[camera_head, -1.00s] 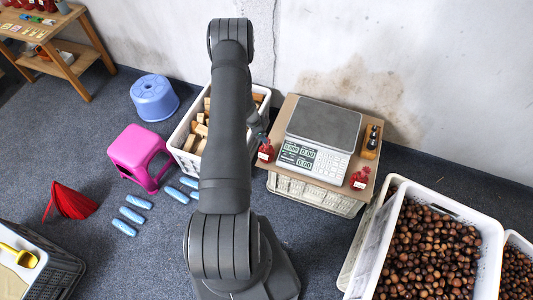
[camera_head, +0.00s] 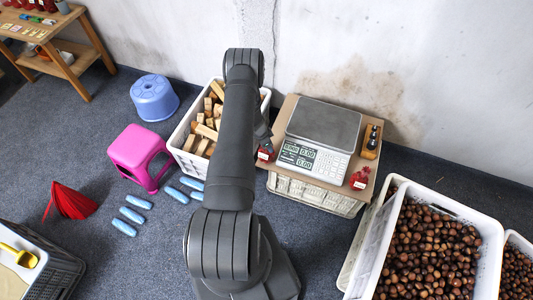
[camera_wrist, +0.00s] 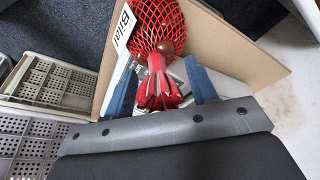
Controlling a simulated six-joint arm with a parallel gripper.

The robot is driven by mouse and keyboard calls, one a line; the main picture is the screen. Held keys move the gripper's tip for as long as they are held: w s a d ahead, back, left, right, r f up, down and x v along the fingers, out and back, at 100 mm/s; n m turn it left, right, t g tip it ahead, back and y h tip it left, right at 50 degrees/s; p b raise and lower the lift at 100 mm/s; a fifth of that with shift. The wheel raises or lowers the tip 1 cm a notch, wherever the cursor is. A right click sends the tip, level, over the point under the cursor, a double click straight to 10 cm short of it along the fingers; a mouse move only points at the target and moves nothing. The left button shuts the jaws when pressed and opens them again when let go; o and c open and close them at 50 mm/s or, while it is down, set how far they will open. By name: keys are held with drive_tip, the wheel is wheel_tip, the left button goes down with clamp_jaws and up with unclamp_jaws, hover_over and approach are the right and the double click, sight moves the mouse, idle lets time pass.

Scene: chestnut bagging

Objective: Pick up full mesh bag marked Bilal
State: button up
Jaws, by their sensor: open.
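A red mesh bag (camera_wrist: 172,28) with a white tag reading "Bilal" (camera_wrist: 124,27) shows at the top middle of the wrist view. Its gathered neck and frilled red top (camera_wrist: 158,92) lie between the two blue fingers of my gripper (camera_wrist: 162,88). The fingers are open, one on each side, and I see no clear grip on the bag. In the head view the small red bag (camera_head: 265,154) sits at the left edge of the brown board, just below my gripper, which is largely hidden there.
The brown board (camera_head: 283,116) also holds a scale (camera_head: 325,128), a second red bag (camera_head: 359,182) and a small wooden stand (camera_head: 371,142). A white crate of wood blocks (camera_head: 181,140) stands left; a chestnut bin (camera_head: 470,213) stands right.

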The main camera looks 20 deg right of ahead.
clamp_jaws()
drive_tip(key=shift+r, duration=0.15)
